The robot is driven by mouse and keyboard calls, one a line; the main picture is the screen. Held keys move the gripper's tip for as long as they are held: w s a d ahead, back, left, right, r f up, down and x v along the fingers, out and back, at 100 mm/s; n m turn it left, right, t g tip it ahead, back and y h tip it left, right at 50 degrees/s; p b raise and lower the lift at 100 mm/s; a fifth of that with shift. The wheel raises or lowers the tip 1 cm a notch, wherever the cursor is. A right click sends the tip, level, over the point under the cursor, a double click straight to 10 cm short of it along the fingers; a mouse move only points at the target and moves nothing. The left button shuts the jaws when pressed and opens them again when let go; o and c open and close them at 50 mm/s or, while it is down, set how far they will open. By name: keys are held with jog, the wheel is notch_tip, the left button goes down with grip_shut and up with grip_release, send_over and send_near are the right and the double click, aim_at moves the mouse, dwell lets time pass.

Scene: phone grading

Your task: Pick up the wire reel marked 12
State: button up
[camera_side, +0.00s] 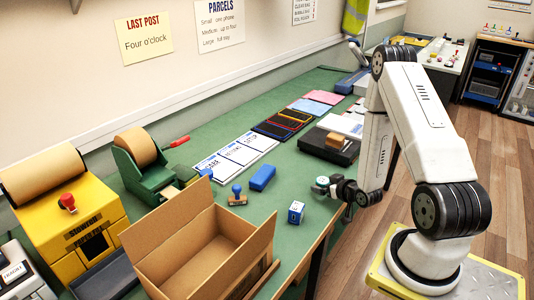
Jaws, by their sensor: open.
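My gripper (326,189) is at the end of the white arm, low over the green bench near its front edge. It is open. A small round white and teal thing (322,183) shows at its fingertips; I cannot tell whether it lies between them or just behind. A small blue block (296,212) with a white marked face stands on the bench to the left of and nearer than the gripper. No number 12 is readable, and I cannot make out for sure which thing is the wire reel.
An open cardboard box (205,240) stands at the front left. A blue block (262,177) and a blue-handled stamp (237,195) lie behind it. White cards (236,155), a dark stack (328,146) and a green tape dispenser (140,165) are farther back. Bare bench lies around the blue blocks.

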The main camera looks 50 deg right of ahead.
aim_at(324, 182)
jog(key=shift+w+d+f, duration=0.15)
jog(key=shift+w+f, duration=0.05)
jog(key=shift+w, duration=0.15)
jog(key=shift+c, duration=0.2)
jog(key=c, duration=1.2)
jog(key=shift+r, duration=0.15)
jog(key=shift+r, duration=4.9)
jog(key=shift+w, duration=0.1)
